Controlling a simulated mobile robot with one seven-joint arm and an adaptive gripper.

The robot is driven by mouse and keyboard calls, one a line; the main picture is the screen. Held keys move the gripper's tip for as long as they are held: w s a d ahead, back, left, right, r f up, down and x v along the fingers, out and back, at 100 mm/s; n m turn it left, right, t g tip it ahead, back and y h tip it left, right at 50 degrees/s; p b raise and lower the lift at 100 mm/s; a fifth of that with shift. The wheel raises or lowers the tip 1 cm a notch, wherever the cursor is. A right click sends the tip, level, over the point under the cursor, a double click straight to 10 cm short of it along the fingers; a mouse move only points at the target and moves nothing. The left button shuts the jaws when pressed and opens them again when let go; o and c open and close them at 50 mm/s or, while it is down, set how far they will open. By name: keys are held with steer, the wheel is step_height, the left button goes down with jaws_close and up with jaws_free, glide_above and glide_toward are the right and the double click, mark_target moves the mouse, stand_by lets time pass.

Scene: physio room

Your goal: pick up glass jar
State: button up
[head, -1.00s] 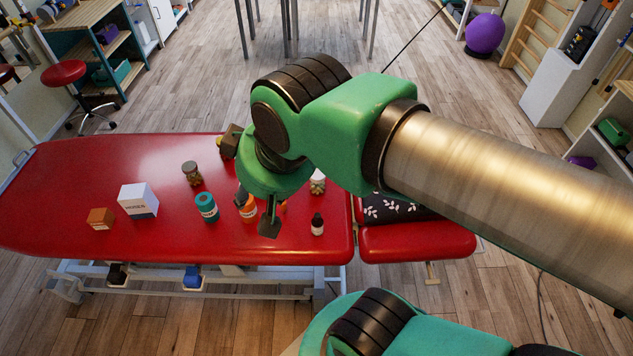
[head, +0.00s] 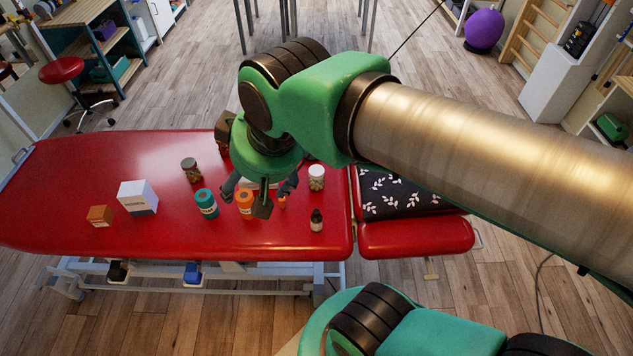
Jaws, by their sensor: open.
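A small clear glass jar (head: 191,170) with a dark lid and brownish contents stands upright on the red treatment table, left of my gripper. A second clear jar (head: 316,178) with a white lid and mixed contents stands right of my gripper; I cannot tell for sure which is the task's jar. My gripper (head: 257,196) points down over the table between the two jars, its dark fingers spread open and empty. It overlaps the orange bottle in the picture; whether they touch cannot be told.
The red table (head: 90,165) also carries a teal bottle (head: 206,204), an orange bottle (head: 244,204), a dark dropper bottle (head: 317,220), a white box (head: 137,198) and an orange box (head: 100,216). A pale item is partly hidden behind my gripper. The table's far left is clear.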

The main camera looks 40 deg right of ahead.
steer(key=w+d+f+g+p, duration=0.1)
steer(key=w+d+f+p, duration=0.1)
steer(key=w+d, duration=0.55)
steer(key=g+p, duration=0.4)
steer(key=p, duration=0.1)
glide_above(317, 170)
steer(key=shift+m, duration=0.3)
step_height(317, 170, down, 29)
steer(key=shift+f, duration=0.15)
steer(key=shift+d+f, duration=0.1)
steer(key=shift+f, duration=0.15)
steer(key=shift+f, duration=0.1)
steer(key=shift+f+b, duration=0.9)
steer(key=shift+f, duration=3.25)
